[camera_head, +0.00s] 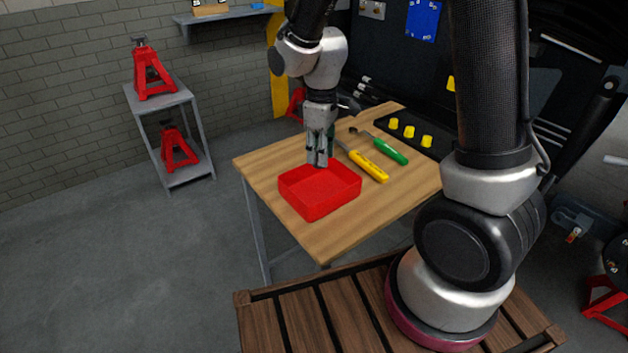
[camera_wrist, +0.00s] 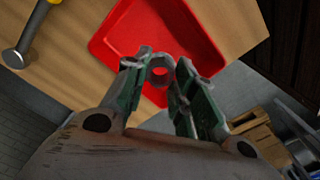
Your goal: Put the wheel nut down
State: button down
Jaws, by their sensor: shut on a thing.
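My gripper (camera_head: 318,163) is above the back edge of a red tray (camera_head: 315,204) on the wooden table, pointing down. In the wrist view my gripper (camera_wrist: 160,75) is shut on a grey metal ring, the wheel nut (camera_wrist: 160,66), held between the fingertips. The red tray (camera_wrist: 118,30) lies below it in that view, and the nut shows against the tray's red. The part of the tray in sight looks empty.
On the wooden table (camera_head: 262,168), a yellow-handled tool (camera_head: 369,166) and a green-handled tool (camera_head: 391,153) lie right of the tray. Several yellow pieces (camera_head: 409,131) sit in a black holder at the back. Red jack stands (camera_head: 152,80) stand on a grey shelf at left.

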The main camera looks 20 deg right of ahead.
notch_tip(320, 180, down, 10)
jog(key=shift+r, duration=0.15)
dwell(0.4)
jog(key=c, duration=1.2)
grip_release()
jog(key=shift+o, duration=0.2)
notch_tip(320, 180, up, 12)
jog(key=s+d+r+m+t, duration=0.1)
jog(key=s+d+r+m, duration=0.25)
jog(key=d+r, duration=0.2)
jog(key=s+d+r+m+t, duration=0.1)
jog(key=s+d+r+m, duration=0.1)
jog(key=s+d+r, duration=0.35)
jog(key=s+d+r+m+t, duration=0.1)
jog(key=s+d+r+m, duration=0.1)
jog(key=s, duration=0.3)
jog(key=s+d+r+m+t, duration=0.1)
jog(key=s+r+m, duration=0.1)
jog(key=s+r, duration=0.2)
jog(key=shift+s+d, duration=0.4)
jog(key=shift+r+m, duration=0.1)
jog(key=shift+m, duration=0.15)
